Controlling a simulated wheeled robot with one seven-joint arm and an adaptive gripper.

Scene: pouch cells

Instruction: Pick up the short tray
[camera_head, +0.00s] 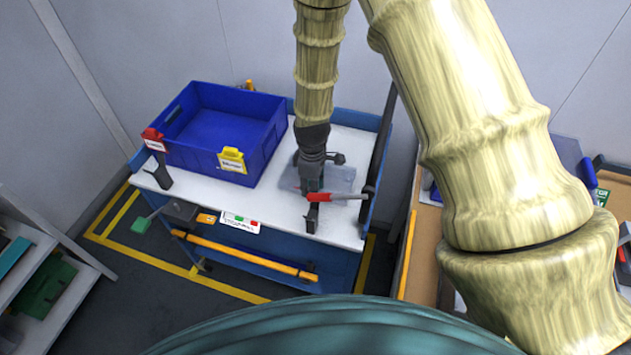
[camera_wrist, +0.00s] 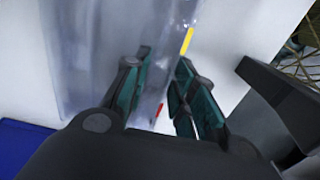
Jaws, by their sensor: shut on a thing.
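A clear, see-through tray (camera_head: 339,180) is at the right end of the white cart top, beside the blue bin. My gripper (camera_head: 312,187) comes down over it from above and hides part of it. In the wrist view the clear tray (camera_wrist: 85,50) fills the upper left, with its wall running down between the dark and teal fingers. My gripper (camera_wrist: 160,88) is shut on this wall. I cannot tell whether the tray rests on the cart top or is lifted clear of it.
The blue bin (camera_head: 205,154) stands on the left of the cart top (camera_head: 270,190), with a yellow label (camera_head: 232,160) on its front. A red-handled thing (camera_head: 333,197) is close in front of my gripper. A dark upright bar (camera_head: 379,145) borders the cart's right side.

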